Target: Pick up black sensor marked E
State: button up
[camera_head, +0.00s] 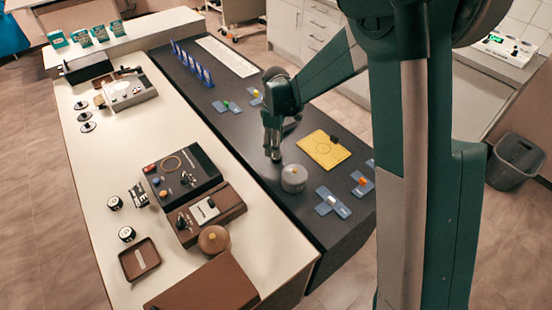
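My gripper (274,154) points down low over the dark tabletop (258,183), left of a yellow plate (324,149). Its fingers are small and partly merged, so I cannot tell whether they are open. I see nothing clearly held. No letter E is legible, so I cannot tell which item is the black sensor.
A grey cylinder (294,178) stands just right and in front of my gripper. Blue cross-shaped pieces (332,202) lie nearby. A black control box (181,177) and brown box (208,285) occupy the white table. Blue upright cards (190,63) stand farther back.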

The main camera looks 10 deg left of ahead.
jog(key=shift+f, duration=0.45)
jog(key=shift+f, duration=0.1)
jog(key=shift+d+f+b, duration=0.15)
jog(key=shift+f+b, duration=0.3)
jog(key=shift+f, duration=2.05)
jog(key=shift+c, duration=0.2)
jog(key=c, duration=1)
